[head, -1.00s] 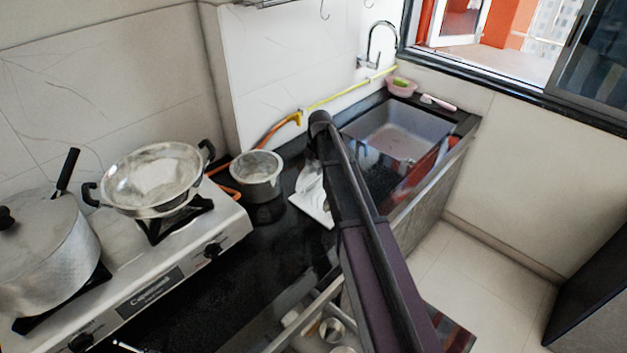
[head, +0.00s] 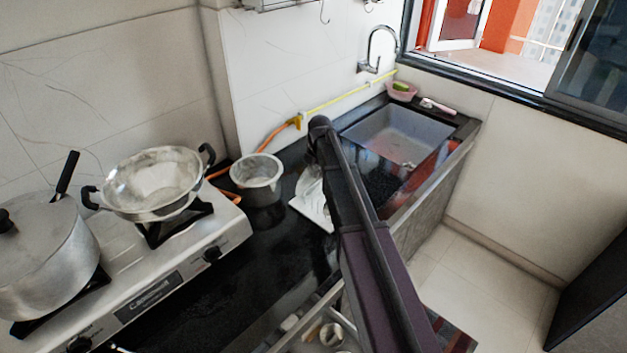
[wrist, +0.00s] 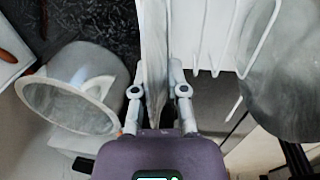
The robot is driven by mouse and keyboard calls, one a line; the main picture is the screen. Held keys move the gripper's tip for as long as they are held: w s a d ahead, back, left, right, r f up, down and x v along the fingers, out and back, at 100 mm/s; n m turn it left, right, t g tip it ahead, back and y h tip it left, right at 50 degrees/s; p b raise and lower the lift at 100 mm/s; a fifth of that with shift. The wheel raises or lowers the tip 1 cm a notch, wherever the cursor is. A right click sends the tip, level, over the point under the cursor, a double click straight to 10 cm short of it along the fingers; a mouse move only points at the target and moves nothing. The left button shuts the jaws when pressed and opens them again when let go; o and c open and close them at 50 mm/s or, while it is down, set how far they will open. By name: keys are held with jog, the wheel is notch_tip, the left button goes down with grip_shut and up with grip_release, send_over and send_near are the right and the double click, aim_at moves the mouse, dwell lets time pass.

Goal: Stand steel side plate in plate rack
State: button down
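The steel side plate (wrist: 154,45) shows almost edge-on in the wrist view, upright between the fingers of my gripper (wrist: 158,80). The fingers stand apart, with a dark gap between the plate and the right finger. The white plate rack (wrist: 208,35) lies just right of the plate, its prongs pointing down in the picture. In the head view my arm hides the gripper and part of the rack (head: 322,212). A pale shape, probably the plate (head: 311,182), shows beside the arm above the rack. How deep the plate sits among the rack's bars is hidden.
A steel pot (head: 257,178) stands left of the rack; it also shows in the wrist view (wrist: 70,95). The sink (head: 400,135) lies right. The black counter (head: 200,300) in front is clear.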

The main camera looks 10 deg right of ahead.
dwell(0.4)
notch_tip(320, 180, up, 10)
jog(key=p, duration=1)
dwell(0.7)
notch_tip(320, 180, up, 5)
jog(key=p, duration=0.5)
jog(key=shift+r, duration=0.1)
dwell(0.5)
jog(key=shift+s, duration=0.15)
dwell(0.4)
